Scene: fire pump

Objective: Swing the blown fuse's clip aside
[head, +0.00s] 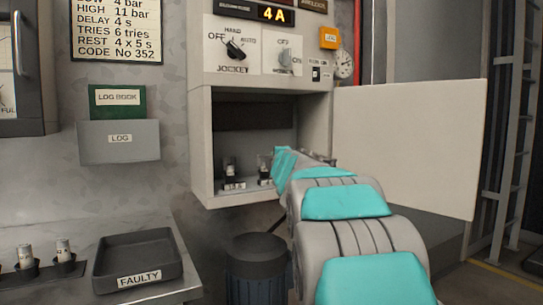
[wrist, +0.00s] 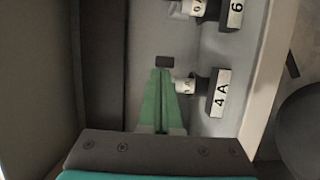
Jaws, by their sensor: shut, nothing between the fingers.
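In the wrist view a white fuse (wrist: 184,86) sits in a dark holder beside a label reading 4 A (wrist: 221,93). My gripper (wrist: 161,74) has its green fingers together and empty, just left of this fuse. A small dark block (wrist: 165,61) lies just past the fingertips; I cannot tell whether it is the clip or whether the fingers touch it. In the head view my arm reaches into the open cabinet (head: 201,150) and hides the gripper. Two fuses show there, one at the left (head: 231,171) and one beside my arm (head: 265,164).
Another fuse (wrist: 190,8) stands above in the wrist view, by a label (wrist: 236,12) showing a 6. The cabinet door (head: 405,145) is open to the right. A FAULTY tray (head: 110,285) and spare fuses (head: 64,250) are on the left bench. A dark bin (head: 257,270) stands below.

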